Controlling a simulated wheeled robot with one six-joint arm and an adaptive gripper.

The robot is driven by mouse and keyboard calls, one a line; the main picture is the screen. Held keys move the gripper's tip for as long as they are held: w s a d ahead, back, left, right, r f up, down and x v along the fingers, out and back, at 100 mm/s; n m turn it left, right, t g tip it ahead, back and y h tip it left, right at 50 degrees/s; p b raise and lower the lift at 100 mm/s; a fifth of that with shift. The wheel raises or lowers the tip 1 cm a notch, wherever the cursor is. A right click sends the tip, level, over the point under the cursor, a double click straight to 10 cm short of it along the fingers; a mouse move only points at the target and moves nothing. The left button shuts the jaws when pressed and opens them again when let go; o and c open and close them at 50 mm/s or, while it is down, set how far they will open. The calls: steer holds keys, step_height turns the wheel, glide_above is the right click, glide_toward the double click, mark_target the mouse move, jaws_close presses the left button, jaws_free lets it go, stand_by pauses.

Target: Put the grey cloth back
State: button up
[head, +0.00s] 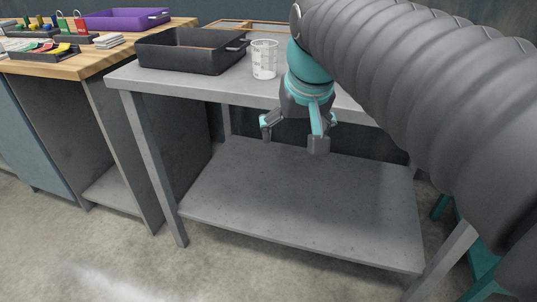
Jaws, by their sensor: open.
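I cannot make out a grey cloth for certain in the head view. A small pale folded stack (108,41) lies on the wooden bench at the upper left; I cannot tell whether it is cloth or paper. My gripper (292,138) points down with its fingers spread, and nothing shows between them. It appears in front of the grey metal table's front edge, above the lower shelf in the picture. My thick grey arm hides the table's right part.
The grey table (200,83) bears a black tray (190,60) and a clear measuring beaker (264,60). Its lower shelf (300,205) looks bare. A wooden bench (85,67) at left holds a purple bin (127,22) and a black tray of coloured items (42,53).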

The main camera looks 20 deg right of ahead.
steer(key=s+a+f+n+t, duration=0.1)
steer(key=s+a+f, duration=0.1)
steer(key=s+f, duration=0.7)
step_height(320, 180, down, 4)
steer(key=shift+a+r+n, duration=0.1)
steer(key=shift+a+n, duration=0.25)
steer(key=shift+n, duration=0.05)
